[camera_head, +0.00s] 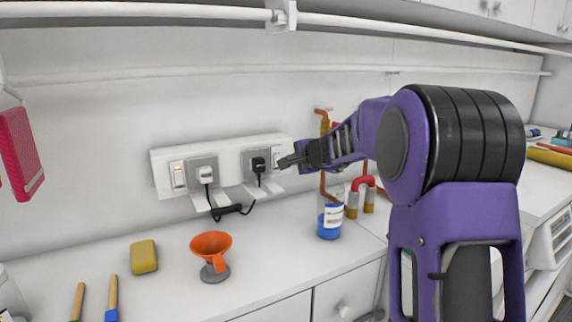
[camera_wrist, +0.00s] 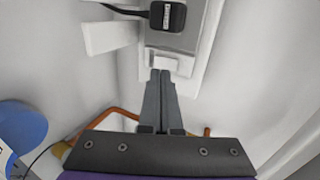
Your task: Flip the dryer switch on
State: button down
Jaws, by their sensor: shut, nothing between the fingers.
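No label readable here names the dryer. My gripper (camera_head: 284,162) is shut and empty, its fingertips (camera_wrist: 162,75) right at the lower edge of the right switch. Whether they touch it cannot be told.
A black plug (camera_wrist: 168,15) sits beside the switch in the wrist view. Copper pipes (camera_head: 325,165) and a blue-labelled bottle (camera_head: 330,220) stand under my arm. An orange funnel (camera_head: 211,244) and a yellow sponge (camera_head: 144,256) are on the counter (camera_head: 180,292).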

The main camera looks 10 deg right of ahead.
jog(key=v, duration=1)
jog(key=shift+s+r+b, duration=0.2)
jog(key=shift+s+b, duration=0.05)
jog(key=shift+b, duration=0.05)
jog(key=shift+d, duration=0.25)
